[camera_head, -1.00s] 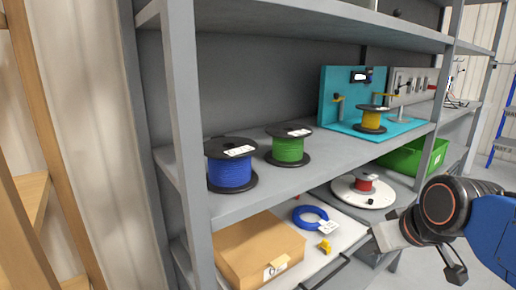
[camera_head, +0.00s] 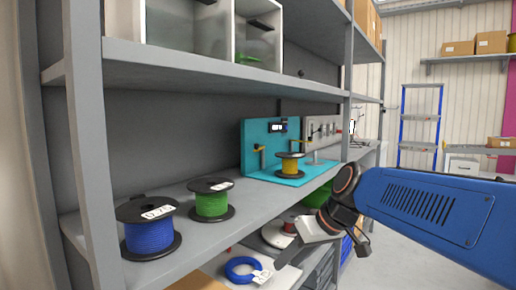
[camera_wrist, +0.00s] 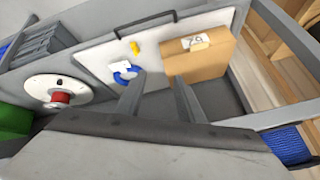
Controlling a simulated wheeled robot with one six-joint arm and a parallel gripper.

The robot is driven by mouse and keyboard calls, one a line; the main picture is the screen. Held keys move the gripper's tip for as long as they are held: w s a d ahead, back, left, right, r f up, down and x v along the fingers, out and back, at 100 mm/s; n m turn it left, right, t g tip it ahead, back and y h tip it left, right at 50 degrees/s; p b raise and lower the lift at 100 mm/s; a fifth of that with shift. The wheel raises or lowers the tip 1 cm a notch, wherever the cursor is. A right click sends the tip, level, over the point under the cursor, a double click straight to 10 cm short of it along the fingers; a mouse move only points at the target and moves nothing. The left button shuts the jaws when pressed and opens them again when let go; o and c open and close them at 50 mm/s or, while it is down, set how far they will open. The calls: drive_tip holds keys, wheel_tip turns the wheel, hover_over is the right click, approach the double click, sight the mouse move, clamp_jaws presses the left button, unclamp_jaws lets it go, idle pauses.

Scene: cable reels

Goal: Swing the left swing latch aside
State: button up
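The left swing latch (camera_head: 259,149) is a small yellow bar on a post at the left of the teal fixture (camera_head: 251,132). A second yellow latch (camera_head: 295,143) shows further right, behind a yellow cable reel (camera_head: 289,162) on the fixture's base. How each latch sits against the reel is too small to tell. My gripper is low in front of the shelf, right of and below the fixture, apart from it. In the wrist view my gripper (camera_wrist: 160,80) has its two fingers spread with nothing between them, pointing down at the lower tray. The latches are not in the wrist view.
Blue (camera_head: 149,233) and green (camera_head: 211,205) reels stand on the same shelf, left of the fixture. An upper shelf (camera_head: 215,75) lies overhead. Below are a blue coil (camera_wrist: 124,73), a cardboard box (camera_wrist: 199,62) and a red spool (camera_wrist: 60,98). A grey tool panel (camera_head: 316,128) stands right of the fixture.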

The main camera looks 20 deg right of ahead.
sight(257, 145)
drive_tip(key=w+d+r+n+t+y, duration=0.1)
drive_tip(key=w+d+r, duration=0.1)
drive_tip(key=w+r, duration=0.3)
drive_tip(key=w+d+r+n+t+y, duration=0.1)
drive_tip(key=w+r, duration=0.3)
drive_tip(key=w, duration=0.4)
drive_tip(key=w+d+r+n+t+y, duration=0.1)
drive_tip(key=w+d+r+t+y, duration=0.1)
drive_tip(key=w+d+r, duration=0.2)
drive_tip(key=shift+w+r+t+y, duration=0.2)
drive_tip(key=shift+w+r, duration=0.25)
drive_tip(key=shift+w, duration=0.35)
drive_tip(key=shift+w+r+t+y, duration=0.1)
drive_tip(key=shift+w+r+t, duration=0.1)
drive_tip(key=shift+w+r, duration=0.4)
drive_tip(key=w+d+r+n+t+y, duration=0.1)
drive_tip(key=w+d+r+t, duration=0.5)
drive_tip(key=w, duration=0.4)
drive_tip(key=shift+g, duration=0.7)
drive_tip(key=x, duration=1.6)
drive_tip(key=shift+w+r, duration=0.2)
drive_tip(key=shift+w, duration=0.25)
drive_tip(key=shift+d+y, duration=0.15)
drive_tip(key=shift+y, duration=0.15)
clamp_jaws()
